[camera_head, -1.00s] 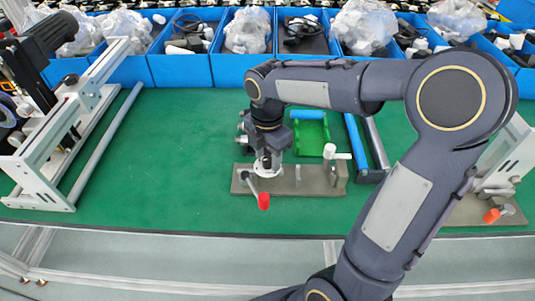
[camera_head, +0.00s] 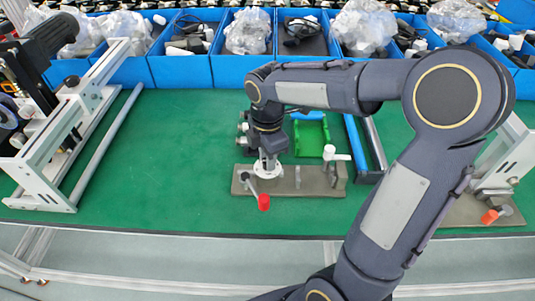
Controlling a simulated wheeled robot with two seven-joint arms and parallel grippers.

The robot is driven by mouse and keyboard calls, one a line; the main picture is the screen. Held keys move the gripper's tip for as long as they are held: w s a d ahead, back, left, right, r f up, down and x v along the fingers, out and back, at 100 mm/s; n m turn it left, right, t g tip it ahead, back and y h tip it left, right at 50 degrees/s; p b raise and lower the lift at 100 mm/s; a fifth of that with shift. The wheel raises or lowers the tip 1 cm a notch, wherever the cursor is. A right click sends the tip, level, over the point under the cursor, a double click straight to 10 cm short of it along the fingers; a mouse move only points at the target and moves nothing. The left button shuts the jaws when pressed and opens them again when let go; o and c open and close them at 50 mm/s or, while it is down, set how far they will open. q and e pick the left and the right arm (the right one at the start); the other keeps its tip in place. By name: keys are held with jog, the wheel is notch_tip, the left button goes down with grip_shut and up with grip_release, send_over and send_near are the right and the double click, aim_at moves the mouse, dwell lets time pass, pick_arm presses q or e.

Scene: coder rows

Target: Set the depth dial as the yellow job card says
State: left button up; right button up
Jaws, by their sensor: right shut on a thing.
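My right gripper (camera_head: 267,163) points down over a grey metal base plate (camera_head: 318,181) and is shut on the depth dial (camera_head: 268,173), a pale round part on the plate's left half. The gripper hides the dial's top, so I cannot read its setting. A lever with a red knob (camera_head: 264,202) sticks out in front of the dial. I see no yellow job card. My left gripper is not in view.
Blue bins (camera_head: 180,69) with plastic bags and parts line the back. A white metal frame (camera_head: 40,165) stands at left. A green tray (camera_head: 311,136) and a blue-edged rail (camera_head: 356,146) lie behind the plate. The green mat (camera_head: 165,165) is clear at left centre.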

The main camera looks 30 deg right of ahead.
jog(key=m, duration=0.4)
jog(key=shift+r+m+p, duration=0.1)
jog(key=shift+m+p, duration=0.2)
jog(key=shift+m, duration=1.9)
jog(key=o, duration=1)
notch_tip(320, 180, up, 8)
jog(key=shift+f+p, duration=0.15)
jog(key=shift+p, duration=0.3)
